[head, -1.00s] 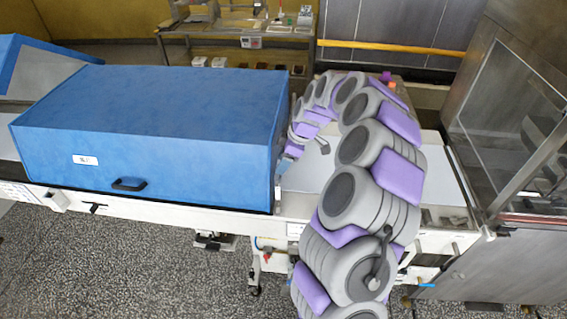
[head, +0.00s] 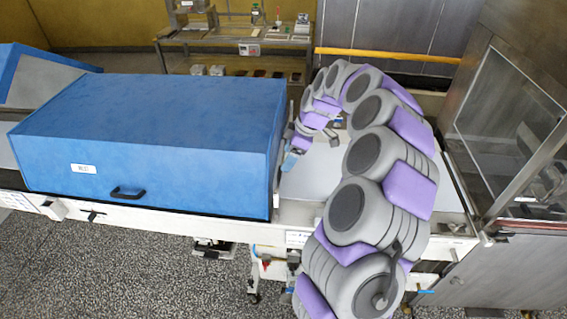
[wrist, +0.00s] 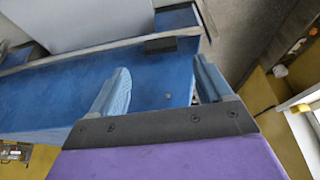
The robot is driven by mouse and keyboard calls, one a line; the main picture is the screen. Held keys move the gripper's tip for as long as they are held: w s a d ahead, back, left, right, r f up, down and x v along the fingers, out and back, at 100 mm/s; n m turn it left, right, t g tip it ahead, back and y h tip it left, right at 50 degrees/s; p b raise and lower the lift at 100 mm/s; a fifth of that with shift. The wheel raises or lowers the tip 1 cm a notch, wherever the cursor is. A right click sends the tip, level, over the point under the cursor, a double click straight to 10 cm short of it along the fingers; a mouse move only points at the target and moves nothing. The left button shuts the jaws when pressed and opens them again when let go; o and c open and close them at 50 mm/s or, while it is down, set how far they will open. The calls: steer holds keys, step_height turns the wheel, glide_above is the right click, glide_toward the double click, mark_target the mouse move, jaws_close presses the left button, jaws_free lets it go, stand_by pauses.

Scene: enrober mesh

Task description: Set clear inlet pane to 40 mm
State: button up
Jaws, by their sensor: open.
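The blue enrober hood (head: 150,135) stands on the white machine frame, with its right end facing the light conveyor bed (head: 312,180). I cannot clearly make out the clear inlet pane or any scale in either view.
A steel cabinet with a glazed door (head: 510,115) stands close on the right. A shelf rack (head: 240,45) and a yellow rail (head: 390,55) are behind. The hood's black handle (head: 127,193) faces the front. Speckled floor (head: 130,260) in front is open.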

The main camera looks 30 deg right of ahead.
steer(key=v, duration=1.1)
steer(key=shift+d+p, duration=0.15)
steer(key=shift+p, duration=0.2)
steer(key=shift+r, duration=0.1)
steer(key=s+a+r+m+g+b, duration=0.1)
steer(key=s+a, duration=0.5)
steer(key=a, duration=0.4)
steer(key=s+a+r+m+g+b, duration=0.1)
steer(key=s+a, duration=0.5)
steer(key=a, duration=0.3)
steer(key=s+a+f+m+g+h+b, duration=0.1)
steer(key=s+f+m, duration=0.3)
steer(key=s, duration=0.8)
steer(key=s+a+f+m+g+h+b, duration=0.1)
steer(key=s+f+m, duration=0.4)
steer(key=s, duration=0.7)
steer(key=shift+s+a+f+h, duration=0.2)
steer(key=shift+a+f+h, duration=0.4)
steer(key=shift+f+h, duration=0.3)
